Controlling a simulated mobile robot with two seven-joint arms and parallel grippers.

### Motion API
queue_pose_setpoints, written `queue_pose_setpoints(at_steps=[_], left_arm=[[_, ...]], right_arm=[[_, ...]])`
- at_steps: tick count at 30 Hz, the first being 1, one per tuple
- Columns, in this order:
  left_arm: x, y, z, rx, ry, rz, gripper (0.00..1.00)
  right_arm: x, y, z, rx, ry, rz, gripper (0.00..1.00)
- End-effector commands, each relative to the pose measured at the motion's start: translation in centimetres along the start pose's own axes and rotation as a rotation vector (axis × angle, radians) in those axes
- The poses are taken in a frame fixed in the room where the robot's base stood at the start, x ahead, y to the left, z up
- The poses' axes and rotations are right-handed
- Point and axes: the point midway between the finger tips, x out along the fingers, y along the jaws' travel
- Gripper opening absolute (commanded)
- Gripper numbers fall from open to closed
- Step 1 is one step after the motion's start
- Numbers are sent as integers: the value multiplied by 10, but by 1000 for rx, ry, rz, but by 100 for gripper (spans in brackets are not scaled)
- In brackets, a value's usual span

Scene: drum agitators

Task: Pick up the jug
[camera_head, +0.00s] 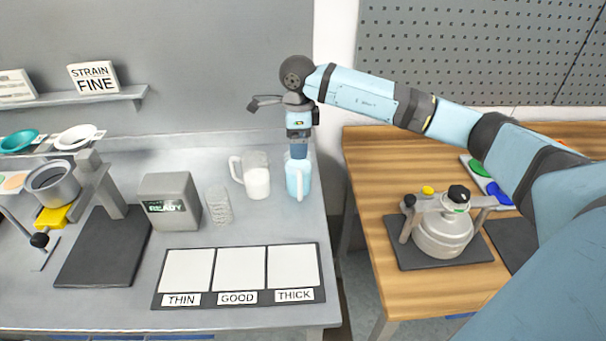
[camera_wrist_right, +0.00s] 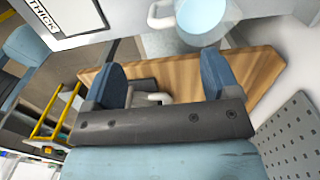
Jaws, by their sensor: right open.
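A jug with light blue contents (camera_head: 303,184) stands upright near the right edge of the grey bench, and it also shows at the top of the right wrist view (camera_wrist_right: 205,22), its handle to the left there. A second jug, clear with white contents (camera_head: 258,184), stands just left of it in the head view. My right gripper (camera_head: 299,150) is over or behind the blue jug's rim; the exact gap is unclear. In the right wrist view, my right gripper (camera_wrist_right: 162,78) is open and empty, with the jug beyond its fingertips. My left gripper is out of view.
A clear ribbed cup (camera_head: 219,206) and a grey READY box (camera_head: 168,203) stand to the left. A board with THIN, GOOD and THICK squares (camera_head: 240,299) lies in front. A wooden table (camera_head: 400,160) with a metal drum (camera_head: 442,232) is to the right, across a gap.

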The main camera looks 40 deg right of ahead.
Motion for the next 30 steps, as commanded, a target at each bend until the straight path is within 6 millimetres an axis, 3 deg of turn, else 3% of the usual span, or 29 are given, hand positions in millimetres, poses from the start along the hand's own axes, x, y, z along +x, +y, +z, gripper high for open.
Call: queue_pose_setpoints(at_steps=[4, 13, 23, 30], left_arm=[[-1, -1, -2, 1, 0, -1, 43], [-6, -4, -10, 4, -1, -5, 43], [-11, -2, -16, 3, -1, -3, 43], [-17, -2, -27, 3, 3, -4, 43]], right_arm=[[6, -4, -5, 4, 23, -13, 82], [63, -4, -6, 4, 21, -10, 82], [91, -4, -6, 3, 19, -11, 82], [126, -3, -8, 4, 18, -11, 82]])
